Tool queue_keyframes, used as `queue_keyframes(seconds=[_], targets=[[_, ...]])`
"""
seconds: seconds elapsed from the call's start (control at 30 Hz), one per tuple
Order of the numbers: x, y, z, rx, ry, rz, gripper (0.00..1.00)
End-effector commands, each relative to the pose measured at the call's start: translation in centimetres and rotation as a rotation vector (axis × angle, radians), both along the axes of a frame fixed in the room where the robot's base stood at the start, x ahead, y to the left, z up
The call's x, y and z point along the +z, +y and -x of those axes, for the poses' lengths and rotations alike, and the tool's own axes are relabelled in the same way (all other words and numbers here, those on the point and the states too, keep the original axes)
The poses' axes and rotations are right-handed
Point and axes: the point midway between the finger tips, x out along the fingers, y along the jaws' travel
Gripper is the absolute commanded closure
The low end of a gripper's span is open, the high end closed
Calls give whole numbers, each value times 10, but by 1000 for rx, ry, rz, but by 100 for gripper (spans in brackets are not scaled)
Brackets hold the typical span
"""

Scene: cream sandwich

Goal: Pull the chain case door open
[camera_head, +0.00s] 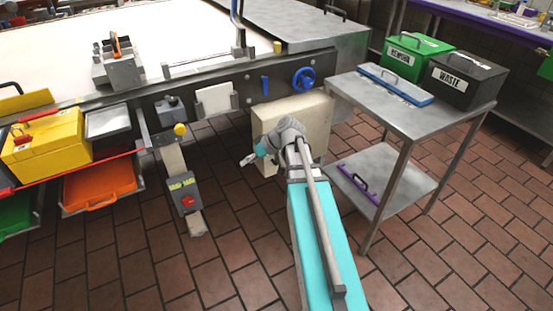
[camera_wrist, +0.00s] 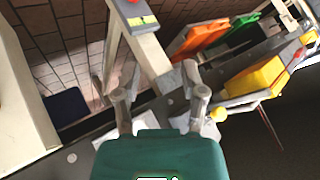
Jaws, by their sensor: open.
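A cream box-shaped case (camera_head: 292,116) sits under the machine's dark side rail, and it looks like the chain case. My arm covers part of its front, and I cannot make out a door seam or handle. My gripper (camera_head: 248,160) is in front of the case's lower left, pointing left. In the wrist view my gripper (camera_wrist: 158,88) is open with nothing between its fingers. A cream panel, probably the case (camera_wrist: 25,105), stands at the left edge of that view, apart from the fingers.
A control post (camera_head: 182,183) with a yellow knob stands left of my gripper. A steel side table (camera_head: 445,115) with bins stands at the right. A yellow toolbox (camera_head: 45,142) and an orange bin (camera_head: 98,186) are at the left. The tiled floor (camera_head: 235,240) is clear.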

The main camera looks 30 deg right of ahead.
Motion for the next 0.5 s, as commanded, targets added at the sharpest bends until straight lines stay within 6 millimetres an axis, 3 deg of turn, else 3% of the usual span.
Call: queue_keyframes(seconds=[0.03, 0.5], targets=[[-16, -9, -5, -1, -27, -13, 46], [-62, -79, -29, -6, -326, -108, 46]])
